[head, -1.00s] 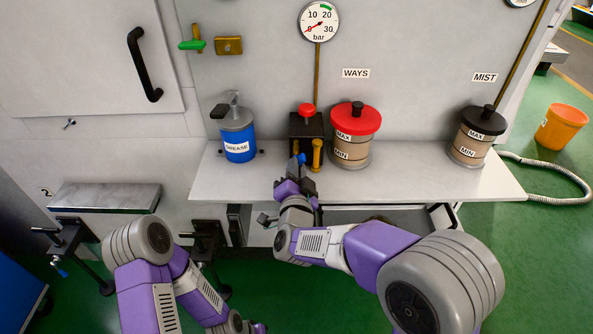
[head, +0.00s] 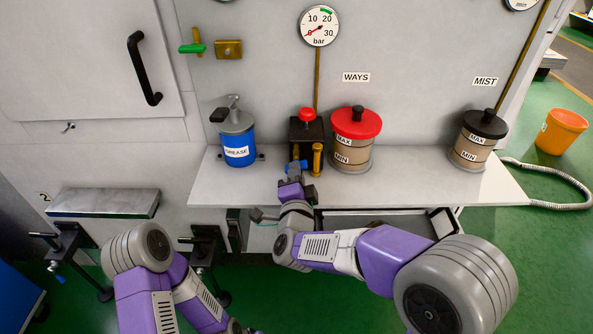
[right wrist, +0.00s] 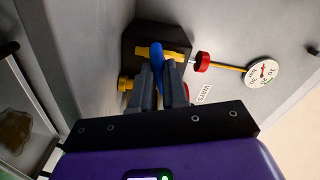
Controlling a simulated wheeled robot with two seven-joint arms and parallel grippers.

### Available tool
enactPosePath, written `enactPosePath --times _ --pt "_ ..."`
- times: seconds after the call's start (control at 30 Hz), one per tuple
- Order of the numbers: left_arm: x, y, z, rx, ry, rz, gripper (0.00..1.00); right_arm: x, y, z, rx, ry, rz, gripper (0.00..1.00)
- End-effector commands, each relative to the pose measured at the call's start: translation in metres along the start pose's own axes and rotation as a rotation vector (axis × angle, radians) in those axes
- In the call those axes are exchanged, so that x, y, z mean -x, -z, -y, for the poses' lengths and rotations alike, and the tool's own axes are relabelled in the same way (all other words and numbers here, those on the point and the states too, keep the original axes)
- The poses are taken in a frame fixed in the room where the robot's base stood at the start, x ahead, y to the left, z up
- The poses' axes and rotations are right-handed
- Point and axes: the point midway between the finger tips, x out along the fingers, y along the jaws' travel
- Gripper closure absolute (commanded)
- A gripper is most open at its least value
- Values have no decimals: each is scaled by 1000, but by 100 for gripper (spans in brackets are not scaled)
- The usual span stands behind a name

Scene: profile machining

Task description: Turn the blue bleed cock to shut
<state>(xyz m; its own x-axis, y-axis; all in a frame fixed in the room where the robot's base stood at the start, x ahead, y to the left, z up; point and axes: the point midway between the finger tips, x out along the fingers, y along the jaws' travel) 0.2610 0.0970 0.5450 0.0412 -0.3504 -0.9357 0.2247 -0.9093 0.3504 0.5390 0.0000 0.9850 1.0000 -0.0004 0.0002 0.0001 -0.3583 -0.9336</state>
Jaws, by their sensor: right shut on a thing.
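The blue bleed cock (head: 303,164) is on the front of a black block (head: 306,131) with brass fittings, standing on the shelf. Its blue lever (right wrist: 156,56) shows between my fingers in the right wrist view, in front of a brass fitting (right wrist: 176,55). My right gripper (head: 297,171) is at the block's front, shut on the blue lever; it also shows in the right wrist view (right wrist: 160,82). The fingers hide part of the lever. My left arm hangs low at the left, and its end is cut off by the bottom edge.
A red knob (head: 306,114) tops the block. A blue grease pot (head: 238,140) stands left of it and a red-lidded WAYS tank (head: 355,140) close at its right. The pressure gauge (head: 319,26) needle points near 0. The shelf (head: 420,187) is clear towards the MIST tank (head: 476,140).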

Motion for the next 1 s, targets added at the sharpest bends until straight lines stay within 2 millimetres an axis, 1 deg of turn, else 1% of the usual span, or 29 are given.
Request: enactPosePath --times 0.17,0.27,0.4,0.5,0.53,0.7,0.73,1.0 --pt "0 0 0 0 0 0 57 0 -1 -1 -14 -2 3 100" --pt "0 0 0 0 0 0 57 0 0 -1 -109 -3 2 100" --pt "0 0 0 0 0 0 57 0 0 -2 -289 -4 1 100" --pt "0 0 0 0 0 0 57 0 0 -1 -372 -3 1 100" --pt "0 0 0 0 0 0 57 0 -1 -1 -366 -2 2 82" --pt "0 0 0 0 0 0 57 0 -1 0 -362 -1 2 56" --pt "0 0 0 0 0 0 57 0 0 0 -362 -1 1 53" --pt "0 0 0 0 0 0 57 1 0 0 -360 0 1 53"
